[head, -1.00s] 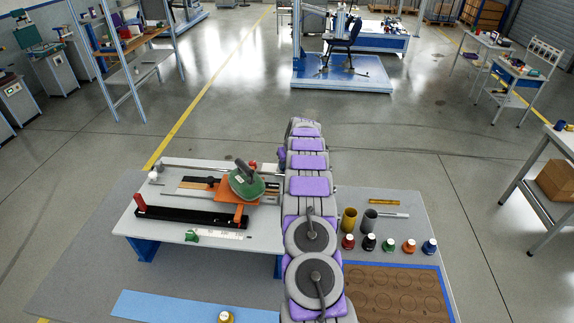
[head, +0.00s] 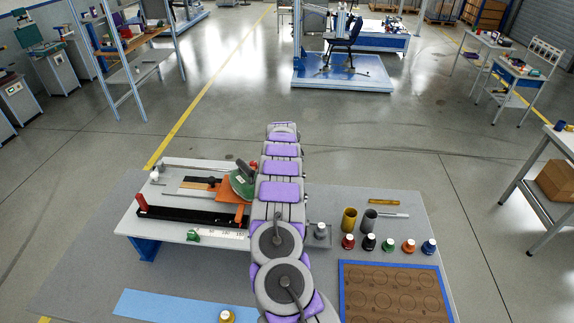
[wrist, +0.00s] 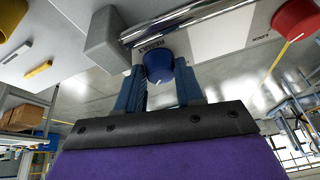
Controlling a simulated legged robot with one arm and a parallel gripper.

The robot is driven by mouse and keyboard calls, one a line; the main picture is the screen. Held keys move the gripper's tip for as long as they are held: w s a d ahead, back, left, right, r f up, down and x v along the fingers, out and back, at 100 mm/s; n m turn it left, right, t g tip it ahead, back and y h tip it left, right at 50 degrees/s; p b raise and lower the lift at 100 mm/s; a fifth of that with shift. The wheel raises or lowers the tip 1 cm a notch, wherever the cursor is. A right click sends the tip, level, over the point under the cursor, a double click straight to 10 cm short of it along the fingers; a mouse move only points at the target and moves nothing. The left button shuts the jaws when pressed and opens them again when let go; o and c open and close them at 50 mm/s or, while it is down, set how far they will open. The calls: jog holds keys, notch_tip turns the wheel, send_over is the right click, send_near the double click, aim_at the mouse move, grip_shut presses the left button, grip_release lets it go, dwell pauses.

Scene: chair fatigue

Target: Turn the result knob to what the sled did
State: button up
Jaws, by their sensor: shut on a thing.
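A light mark shows on the knob's near edge. In the head view the orange sled (head: 228,194) with a green disc (head: 242,183) rests on the white bench (head: 185,231), partly behind my arm. My gripper and the blue knob are hidden by my arm in the head view.
A red knob (wrist: 296,18) is on the same panel at the right in the wrist view. A grey block (wrist: 106,38) and a shiny rod (wrist: 185,20) lie close to my gripper. Several colored bottles and a brown board (head: 395,292) stand right of my arm.

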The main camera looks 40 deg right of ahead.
jog(key=shift+w, duration=0.1)
dwell(0.4)
jog(key=o, duration=1)
jog(key=shift+r, duration=0.15)
jog(key=b+v, duration=0.2)
jog(key=v, duration=1.5)
jog(key=shift+a, duration=0.1)
